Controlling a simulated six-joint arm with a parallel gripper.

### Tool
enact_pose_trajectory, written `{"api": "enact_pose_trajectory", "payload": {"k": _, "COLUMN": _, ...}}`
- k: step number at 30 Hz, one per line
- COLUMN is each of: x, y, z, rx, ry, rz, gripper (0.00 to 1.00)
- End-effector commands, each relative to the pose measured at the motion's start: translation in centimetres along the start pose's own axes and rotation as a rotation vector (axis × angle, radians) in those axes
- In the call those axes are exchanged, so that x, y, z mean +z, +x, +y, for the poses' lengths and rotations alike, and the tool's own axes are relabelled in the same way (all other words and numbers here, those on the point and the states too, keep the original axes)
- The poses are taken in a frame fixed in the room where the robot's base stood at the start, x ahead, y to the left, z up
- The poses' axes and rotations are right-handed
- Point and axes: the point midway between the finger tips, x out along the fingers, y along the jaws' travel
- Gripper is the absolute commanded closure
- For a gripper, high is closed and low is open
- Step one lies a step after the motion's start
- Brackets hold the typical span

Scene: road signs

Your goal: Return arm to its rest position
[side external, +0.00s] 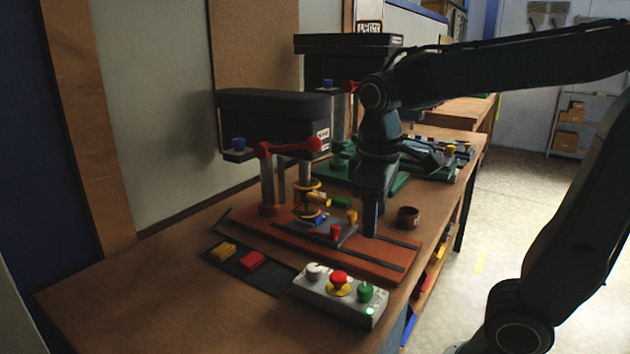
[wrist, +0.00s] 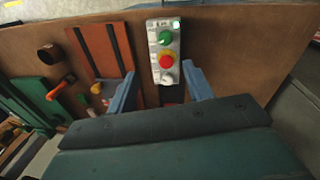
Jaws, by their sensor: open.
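My gripper (side external: 370,222) hangs pointing down over the right part of the orange machine base (side external: 385,262), close to the workbench. In the wrist view its two blue-grey fingers (wrist: 160,72) are spread apart with nothing held between them. In that view the control box (wrist: 150,28) shows beyond and between the fingertips. My arm reaches in from the right in the side view. How far the fingertips are above the base is hard to tell.
The control box (side external: 322,298) has a red button and a green button. A brown cup (side external: 408,217) stands right of my gripper. A dark mat (side external: 270,279) holds a yellow and a red piece. A red lever (side external: 290,147) stands behind left. The bench's front left (side external: 130,300) is clear.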

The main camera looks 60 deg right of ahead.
Motion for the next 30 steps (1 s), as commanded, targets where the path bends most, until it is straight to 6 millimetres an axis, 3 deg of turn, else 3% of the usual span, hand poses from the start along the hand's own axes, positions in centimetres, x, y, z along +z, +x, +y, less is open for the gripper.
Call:
{"api": "enact_pose_trajectory", "payload": {"k": 15, "x": 4.9, "y": -0.6, "z": -3.0, "rx": -0.044, "ry": 0.139, "rz": 0.357, "gripper": 0.49}}
{"api": "enact_pose_trajectory", "payload": {"k": 30, "x": 6.1, "y": -0.3, "z": -4.4, "rx": -0.083, "ry": 0.182, "rz": 0.461, "gripper": 0.49}}
